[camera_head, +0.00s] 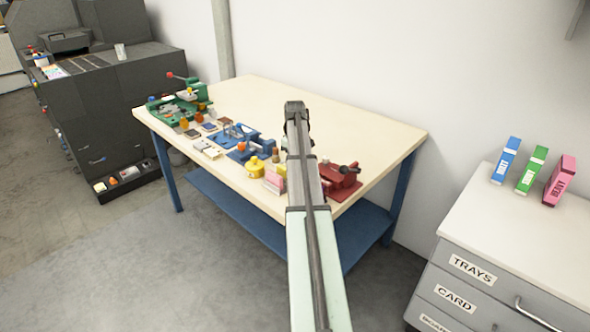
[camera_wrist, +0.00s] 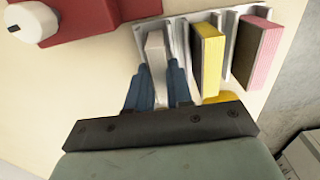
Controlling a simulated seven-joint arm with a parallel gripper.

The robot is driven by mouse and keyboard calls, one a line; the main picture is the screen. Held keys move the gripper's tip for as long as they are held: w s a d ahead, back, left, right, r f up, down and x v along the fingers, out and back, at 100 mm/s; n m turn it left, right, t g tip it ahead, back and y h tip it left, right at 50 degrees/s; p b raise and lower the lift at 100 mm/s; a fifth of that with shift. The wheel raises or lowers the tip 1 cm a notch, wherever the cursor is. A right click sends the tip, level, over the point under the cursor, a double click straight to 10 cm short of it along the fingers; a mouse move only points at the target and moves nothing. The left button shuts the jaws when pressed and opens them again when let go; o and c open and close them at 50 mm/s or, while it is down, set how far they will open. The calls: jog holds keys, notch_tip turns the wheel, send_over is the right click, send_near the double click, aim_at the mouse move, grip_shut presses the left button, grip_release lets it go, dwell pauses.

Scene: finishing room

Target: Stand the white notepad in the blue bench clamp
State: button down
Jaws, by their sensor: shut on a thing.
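The white notepad (camera_wrist: 156,48) stands on edge in a slot of a pale grey rack (camera_wrist: 229,45) in the wrist view. My gripper (camera_wrist: 159,72) has its two blue fingers closed on either side of it. In the head view my arm hides the gripper and the white notepad. The blue bench clamp (camera_head: 229,138) stands on the bench to the left of my arm, with orange knobs near it. How wide its jaws stand I cannot tell.
A yellow notepad (camera_wrist: 208,55) and a pink notepad (camera_wrist: 259,52) stand in the rack right of the white one. A red clamp (camera_head: 340,180) is close by on the right, a green one (camera_head: 190,102) at the far left. The back of the bench (camera_head: 255,95) is clear.

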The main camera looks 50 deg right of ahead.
jog(key=shift+r, duration=0.1)
jog(key=shift+r, duration=3.65)
jog(key=shift+w+d, duration=0.1)
jog(key=shift+w, duration=0.15)
jog(key=w+d, duration=0.2)
jog(key=w, duration=1)
jog(key=w+d, duration=0.2)
jog(key=w, duration=0.9)
jog(key=shift+w+a+f, duration=0.15)
jog(key=shift+f, duration=1.4)
jog(key=shift+w+a+f, duration=0.1)
jog(key=shift+a+f, duration=0.05)
jog(key=shift+f, duration=1.35)
jog(key=shift+f, duration=0.6)
jog(key=c, duration=1.3)
grip_release()
